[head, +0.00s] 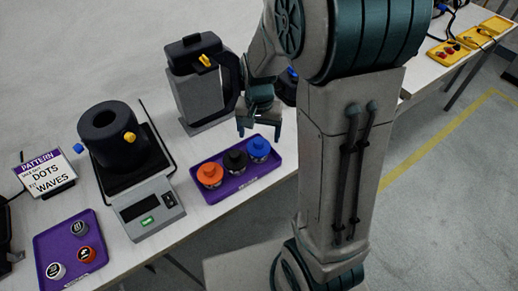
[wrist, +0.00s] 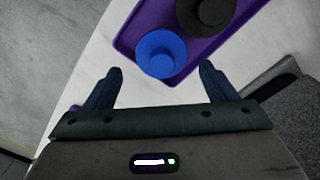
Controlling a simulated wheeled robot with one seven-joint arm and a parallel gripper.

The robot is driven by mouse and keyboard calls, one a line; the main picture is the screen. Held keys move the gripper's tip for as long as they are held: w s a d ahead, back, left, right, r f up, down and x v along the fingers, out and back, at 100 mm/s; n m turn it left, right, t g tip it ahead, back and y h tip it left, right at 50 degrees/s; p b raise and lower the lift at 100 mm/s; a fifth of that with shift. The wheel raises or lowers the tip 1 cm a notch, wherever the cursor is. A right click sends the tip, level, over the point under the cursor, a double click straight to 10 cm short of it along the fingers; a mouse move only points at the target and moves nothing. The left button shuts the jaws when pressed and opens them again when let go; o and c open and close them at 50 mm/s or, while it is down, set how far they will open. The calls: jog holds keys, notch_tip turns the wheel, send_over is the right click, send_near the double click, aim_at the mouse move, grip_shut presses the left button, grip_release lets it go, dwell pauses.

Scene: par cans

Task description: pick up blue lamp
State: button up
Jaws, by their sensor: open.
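The blue lamp (head: 259,147) is a small round can with a stepped top. It stands at the right end of a purple tray (head: 217,194), beside a black one (head: 235,161) and an orange one (head: 210,174). In the wrist view the blue lamp (wrist: 161,53) lies ahead of and between my fingertips, apart from them, with the black one (wrist: 207,12) beyond it to the upper right. My gripper (head: 259,126) is open and empty, above the table close to the blue lamp. Its two fingers also show in the wrist view (wrist: 160,75).
A grey machine with a black jug (head: 197,85) stands behind the tray. A scale (head: 150,207) bearing a black ring-shaped fixture (head: 106,128) is on the left. A second purple tray (head: 58,228) holds small discs near a sign (head: 45,172). The table's front edge is close.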

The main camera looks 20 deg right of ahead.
aim_at(259, 140)
jog(key=shift+w+f, duration=0.2)
jog(key=shift+f, duration=2.85)
jog(key=c, duration=0.9)
